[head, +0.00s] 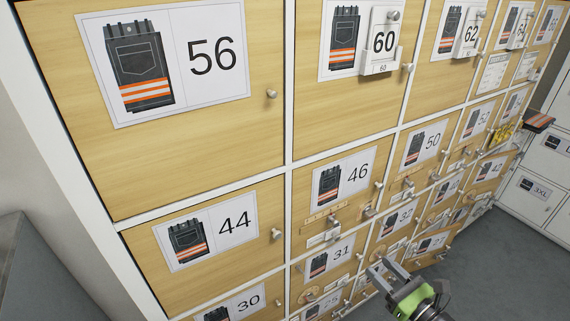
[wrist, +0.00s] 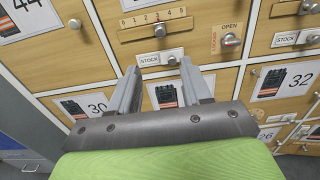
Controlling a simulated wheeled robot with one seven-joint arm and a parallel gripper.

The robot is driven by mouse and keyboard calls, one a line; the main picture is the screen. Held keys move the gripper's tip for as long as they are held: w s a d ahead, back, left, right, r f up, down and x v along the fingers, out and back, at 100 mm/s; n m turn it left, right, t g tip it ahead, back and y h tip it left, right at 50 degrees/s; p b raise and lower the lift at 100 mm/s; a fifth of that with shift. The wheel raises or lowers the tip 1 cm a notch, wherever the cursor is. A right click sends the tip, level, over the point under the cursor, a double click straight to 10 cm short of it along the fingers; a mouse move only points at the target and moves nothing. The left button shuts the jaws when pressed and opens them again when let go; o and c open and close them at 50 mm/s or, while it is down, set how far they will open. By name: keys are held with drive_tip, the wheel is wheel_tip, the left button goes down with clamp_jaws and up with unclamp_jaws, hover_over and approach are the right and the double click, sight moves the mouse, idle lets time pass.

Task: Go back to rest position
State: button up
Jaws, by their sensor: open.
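My gripper (head: 385,275) is at the bottom right of centre in the head view, in front of the lower locker doors. In the wrist view its two grey fingers (wrist: 160,85) stand apart with nothing between them. The door labelled 31 (head: 330,258) is behind and to the left of the gripper in the head view.
A wall of wooden locker doors with small knobs fills the view, including doors 56 (head: 200,150) and 44 (head: 205,245). A dark item with an orange stripe (head: 538,121) sticks out at the far right. Grey floor (head: 490,265) is clear at the lower right.

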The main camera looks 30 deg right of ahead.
drive_tip(key=w+a+r+n+g+y+p, duration=0.2)
drive_tip(key=w+a+r+n+g+y, duration=0.1)
drive_tip(key=a+n+g, duration=0.45)
drive_tip(key=w+a+r+n+g+y+p, duration=0.3)
drive_tip(key=a+n+g, duration=0.2)
drive_tip(key=a+n, duration=0.5)
drive_tip(key=s+a+r+n+h+p, duration=0.2)
drive_tip(key=s+a+r+n+h, duration=0.1)
drive_tip(key=r+n, duration=0.6)
drive_tip(key=s+a+r+n+h+p, duration=0.3)
drive_tip(key=s+a+r+n, duration=0.3)
drive_tip(key=r+n, duration=0.3)
wheel_tip(320, 180, up, 3)
drive_tip(key=shift+s+f+h, duration=0.2)
drive_tip(key=shift+h, duration=0.1)
drive_tip(key=shift+a, duration=0.1)
